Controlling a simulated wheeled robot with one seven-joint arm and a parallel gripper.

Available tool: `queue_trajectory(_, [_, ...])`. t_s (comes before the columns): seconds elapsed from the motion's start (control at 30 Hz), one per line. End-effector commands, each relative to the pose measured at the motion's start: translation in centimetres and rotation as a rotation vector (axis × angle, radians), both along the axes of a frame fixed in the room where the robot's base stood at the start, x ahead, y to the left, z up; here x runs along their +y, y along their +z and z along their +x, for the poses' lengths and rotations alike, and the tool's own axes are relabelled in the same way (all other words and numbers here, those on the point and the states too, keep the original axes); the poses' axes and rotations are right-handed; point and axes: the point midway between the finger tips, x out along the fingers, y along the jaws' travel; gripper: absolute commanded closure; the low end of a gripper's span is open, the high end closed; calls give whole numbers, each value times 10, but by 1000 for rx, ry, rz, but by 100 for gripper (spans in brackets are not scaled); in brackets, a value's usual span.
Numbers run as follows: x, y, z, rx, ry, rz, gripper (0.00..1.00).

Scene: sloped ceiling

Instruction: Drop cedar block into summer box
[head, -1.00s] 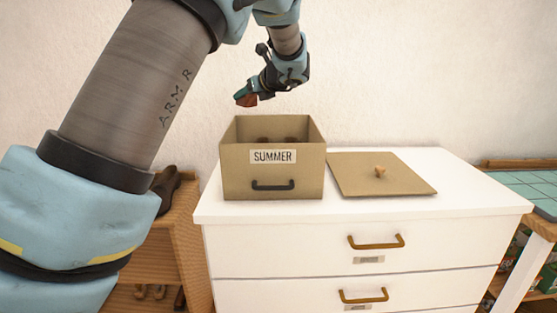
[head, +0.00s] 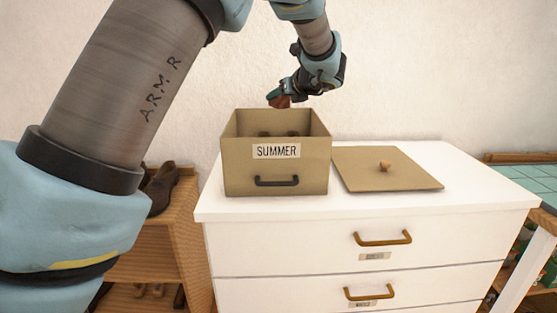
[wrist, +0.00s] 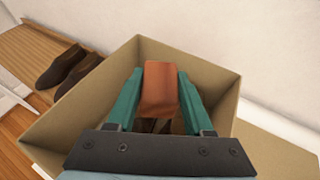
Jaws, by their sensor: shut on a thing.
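The summer box (head: 232,178) is a tan open-topped box with a "SUMMER" label and a dark front handle, standing on a white dresser. It also shows in the wrist view (wrist: 75,125), with its open inside below my gripper. My gripper (head: 278,100) is over the back part of the box opening. In the wrist view its two green fingers (wrist: 160,95) are shut on the reddish-brown cedar block (wrist: 161,85). The block also shows in the head view (head: 282,101), just above the box rim. Brown items (head: 293,134) inside the box are partly hidden.
The tan lid (head: 360,172) with a wooden knob lies flat on the dresser (head: 470,185), right of the box. A wooden shelf (head: 150,255) with dark shoes (head: 162,187) stands at left. The wall is close behind the box.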

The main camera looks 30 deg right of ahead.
Motion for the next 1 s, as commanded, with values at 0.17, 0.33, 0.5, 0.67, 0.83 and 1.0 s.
queue_trajectory(0.17, [0, -6, 0, 0, 0, 0, 100])
queue_trajectory(0.33, [0, -5, 0, 0, 0, 0, 100])
queue_trajectory(0.5, [0, -5, 0, 0, 0, 0, 29])
queue_trajectory(0.67, [0, -5, 0, 0, 0, 0, 13])
queue_trajectory(0.83, [0, -6, 0, 0, 0, 0, 13])
queue_trajectory(1.0, [0, -3, -6, 0, -1, -1, 13])
